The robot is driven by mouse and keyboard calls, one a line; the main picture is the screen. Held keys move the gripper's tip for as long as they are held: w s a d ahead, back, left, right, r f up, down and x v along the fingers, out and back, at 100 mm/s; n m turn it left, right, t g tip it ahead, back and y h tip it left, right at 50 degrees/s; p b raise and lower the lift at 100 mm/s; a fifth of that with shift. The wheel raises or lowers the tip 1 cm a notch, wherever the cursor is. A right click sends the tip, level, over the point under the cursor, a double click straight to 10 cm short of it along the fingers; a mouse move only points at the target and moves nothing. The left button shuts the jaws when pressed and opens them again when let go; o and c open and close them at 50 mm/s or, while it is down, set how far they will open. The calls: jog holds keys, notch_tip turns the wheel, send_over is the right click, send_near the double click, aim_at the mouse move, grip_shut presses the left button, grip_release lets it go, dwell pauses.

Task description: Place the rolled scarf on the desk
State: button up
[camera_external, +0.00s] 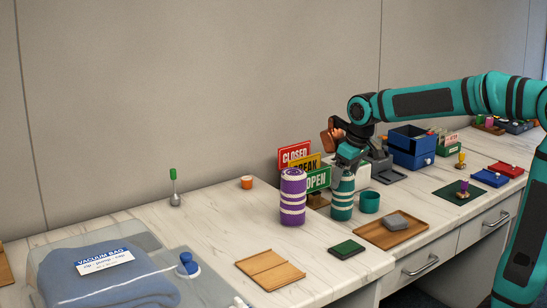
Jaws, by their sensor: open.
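A purple roll with white bands (293,200) stands upright on the marble-topped desk (225,225). It looks like the rolled scarf. A teal cylinder with white bands (342,200) stands upright just to its right, and I cannot tell whether it is a roll too or a flask. My gripper (348,158) points down at the top of the teal cylinder, with its jaws open. The fingertips partly hide that top, and I cannot tell whether they touch it.
Sign boards (296,154) stand behind the purple roll. A teal cup (369,202), a wooden tray (391,231) and a dark green box (346,249) are close by. A blue vacuum bag (110,280) lies front left. The desk left of the purple roll is mostly clear.

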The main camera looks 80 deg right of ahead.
jog(key=v, duration=0.8)
jog(key=shift+s+r, duration=0.1)
jog(key=shift+r, duration=0.2)
jog(key=s+a+r+n+t, duration=0.2)
jog(key=a+r+t, duration=0.3)
jog(key=a, duration=0.7)
jog(key=s+a+r+n+t, duration=0.15)
jog(key=a+r+t, duration=0.35)
jog(key=a, duration=0.7)
jog(key=s+a+r+n+t+y, duration=0.1)
jog(key=s+a+r+n+t, duration=0.1)
jog(key=s+a, duration=0.4)
jog(key=a+r+t, duration=0.1)
jog(key=t, duration=0.1)
jog(key=shift+s+r+t+y, duration=0.2)
jog(key=shift+r+t+y, duration=0.05)
jog(key=shift+t+y, duration=0.05)
jog(key=shift+o, duration=0.4)
jog(key=shift+a, duration=0.1)
jog(key=o, duration=0.4)
